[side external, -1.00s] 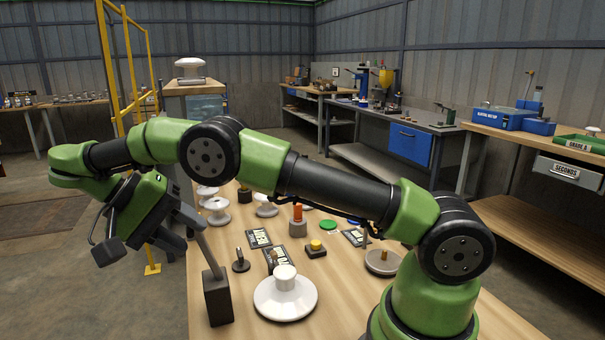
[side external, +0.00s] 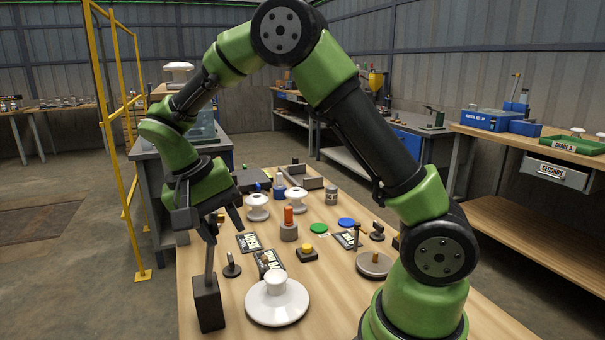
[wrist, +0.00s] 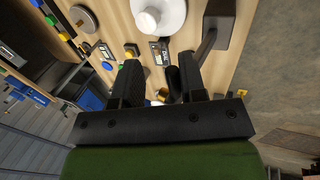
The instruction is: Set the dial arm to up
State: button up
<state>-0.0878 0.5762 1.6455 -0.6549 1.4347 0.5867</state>
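My gripper (side external: 221,225) points down over the near left of the table. Its two fingers are spread with nothing held between them, as the wrist view (wrist: 158,70) shows. A black block (side external: 208,305) with a tilted grey lever stands below it; the lever's top is close to one finger, and I cannot tell if they touch. In the wrist view the block (wrist: 226,20) is beyond the right finger. A dark plate with pale markings and a brown knob (side external: 266,259) lies right of the block. I cannot tell for sure which fitting is the dial arm or its setting.
A white disc-shaped insulator (side external: 278,306) sits close right of the block. A small black upright piece (side external: 232,268), a yellow button (side external: 307,250), an orange-topped post (side external: 288,222) and a grey round base (side external: 374,265) stand nearby. White insulators (side external: 297,198) stand farther back.

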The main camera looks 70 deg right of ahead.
jog(key=s+d+f+t+y, duration=0.1)
jog(key=s+d+f, duration=0.1)
jog(key=f, duration=0.1)
jog(key=s+d+f+t+y, duration=0.3)
jog(key=s+d+f, duration=0.1)
jog(key=f, duration=0.1)
jog(key=shift+s+d+f+t+y, duration=0.2)
jog(key=shift+f+t+y, duration=0.1)
jog(key=shift+s+d+f, duration=0.1)
jog(key=shift+s+f, duration=0.05)
jog(key=shift+f, duration=0.7)
jog(key=shift+d+r, duration=0.1)
jog(key=shift+r, duration=0.5)
notch_tip(320, 180, up, 9)
jog(key=s+d, duration=0.1)
jog(key=s+a+r+n+t, duration=0.5)
jog(key=s+a+r, duration=0.2)
jog(key=a+r, duration=0.4)
jog(key=shift+s+a+r+t, duration=0.2)
jog(key=shift+a+r+t, duration=0.1)
jog(key=shift+a+r, duration=0.1)
